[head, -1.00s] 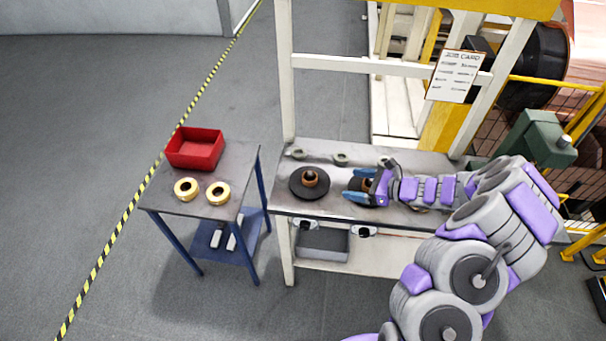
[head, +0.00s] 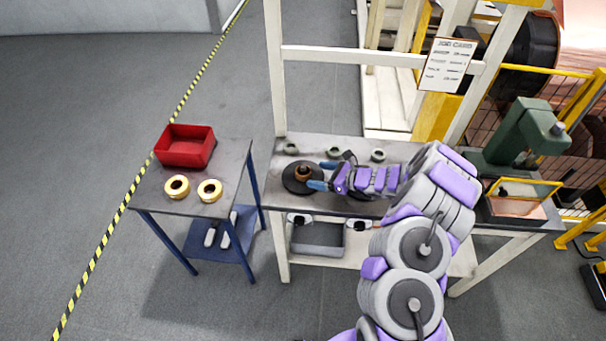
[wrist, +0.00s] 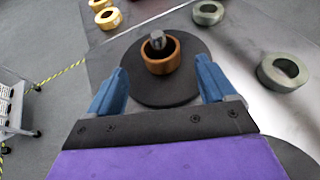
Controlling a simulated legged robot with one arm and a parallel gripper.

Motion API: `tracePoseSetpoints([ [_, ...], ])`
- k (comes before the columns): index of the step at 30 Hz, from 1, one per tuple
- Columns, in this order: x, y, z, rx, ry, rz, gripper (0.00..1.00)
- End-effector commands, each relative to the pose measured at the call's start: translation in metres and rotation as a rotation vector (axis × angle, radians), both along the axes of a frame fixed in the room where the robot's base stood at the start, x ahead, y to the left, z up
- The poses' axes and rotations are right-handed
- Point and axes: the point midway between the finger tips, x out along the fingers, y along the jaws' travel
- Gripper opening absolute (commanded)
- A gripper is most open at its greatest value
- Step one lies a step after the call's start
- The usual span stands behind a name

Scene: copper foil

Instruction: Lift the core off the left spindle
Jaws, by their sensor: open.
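The left spindle is a dark round base (head: 292,184) on the grey bench, with a brown ring-shaped core (head: 303,173) around its post. In the wrist view the core (wrist: 160,62) sits around the grey post (wrist: 157,40), on the black disc (wrist: 165,92). My gripper (head: 320,176) reaches in from the right, close to the core. In the wrist view my gripper (wrist: 163,82) is open, with one blue finger on each side of the disc's near half. The fingers are apart from the core, which lies between and slightly beyond their tips.
Several grey-green rings, one of them here (head: 334,152), lie along the bench's back. A side table on the left holds a red bin (head: 185,147) and two yellow rings (head: 177,187). A green machine (head: 527,135) stands at the bench's right. A white upright rises behind the bench.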

Motion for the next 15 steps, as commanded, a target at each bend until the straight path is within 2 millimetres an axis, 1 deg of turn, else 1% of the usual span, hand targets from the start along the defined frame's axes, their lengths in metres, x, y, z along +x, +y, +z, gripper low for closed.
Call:
tracePoseSetpoints([
  [5, 0.005, 0.010, -0.007, -0.002, 0.001, 0.002, 0.84],
  [9, 0.014, 0.027, -0.019, -0.004, 0.001, 0.004, 0.84],
  [12, 0.019, 0.037, -0.022, -0.003, 0.000, 0.003, 0.84],
  [15, 0.022, 0.042, -0.023, -0.001, 0.000, 0.000, 0.84],
])
